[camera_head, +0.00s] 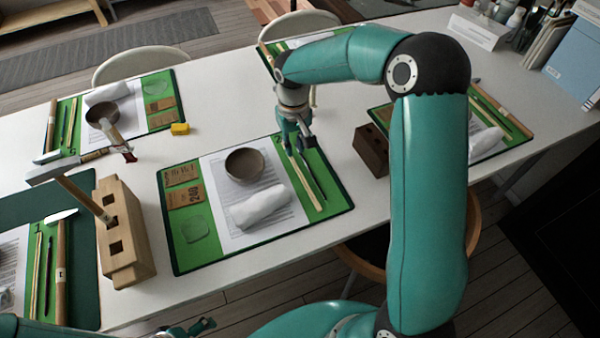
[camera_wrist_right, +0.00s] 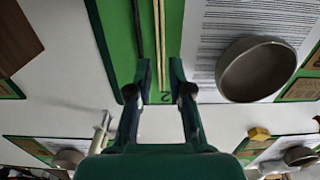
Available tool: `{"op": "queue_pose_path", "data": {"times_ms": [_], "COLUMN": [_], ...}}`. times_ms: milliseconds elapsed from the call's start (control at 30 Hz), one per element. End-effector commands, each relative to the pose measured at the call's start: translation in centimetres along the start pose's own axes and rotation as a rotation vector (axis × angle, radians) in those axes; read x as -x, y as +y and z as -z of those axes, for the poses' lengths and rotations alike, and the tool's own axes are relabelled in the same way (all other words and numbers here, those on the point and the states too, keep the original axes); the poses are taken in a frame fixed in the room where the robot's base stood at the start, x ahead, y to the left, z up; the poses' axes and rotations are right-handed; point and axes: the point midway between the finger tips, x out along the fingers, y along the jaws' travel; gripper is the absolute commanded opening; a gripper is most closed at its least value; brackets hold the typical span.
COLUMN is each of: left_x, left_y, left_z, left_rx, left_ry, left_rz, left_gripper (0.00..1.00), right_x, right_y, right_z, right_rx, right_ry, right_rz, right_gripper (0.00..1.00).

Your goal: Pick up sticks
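No grip on either shows. My left gripper (camera_head: 200,327) is partly in view at the bottom edge; its opening is unclear.
A bowl (camera_head: 246,164) and white roll (camera_head: 262,207) lie on the middle mat. A dark block (camera_head: 371,150) stands to the right. Other mats hold more sticks.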

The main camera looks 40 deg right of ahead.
Motion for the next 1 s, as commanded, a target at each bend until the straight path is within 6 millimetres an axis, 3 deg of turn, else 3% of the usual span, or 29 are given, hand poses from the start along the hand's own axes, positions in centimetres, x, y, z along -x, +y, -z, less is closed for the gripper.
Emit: {"op": "queue_pose_path", "data": {"times_ms": [233,500,800,900,1000], "left_x": [0.2,0.5,0.5,0.5,0.5], "left_y": [0.1,0.2,0.2,0.2,0.2], "left_z": [0.0,0.0,0.0,0.0,0.0], "left_rx": [0.0,0.0,0.0,0.0,0.0], "left_ry": [0.0,0.0,0.0,0.0,0.0], "left_rz": [0.0,0.0,0.0,0.0,0.0], "left_gripper": [1.0,1.0,1.0,1.0,1.0], "right_x": [-1.7,-5.3,-5.8,-5.7,-5.7], "right_y": [0.0,-0.1,-0.1,-0.1,-0.1], "right_z": [-0.1,-0.2,-0.2,-0.2,-0.2], "right_rx": [0.002,0.002,0.002,0.002,0.002], "right_ry": [-0.004,-0.003,0.0,0.0,0.0], "right_rz": [-0.001,-0.001,0.0,0.0,0.0], "right_gripper": [0.19,0.19,0.19,0.03,0.0]}}
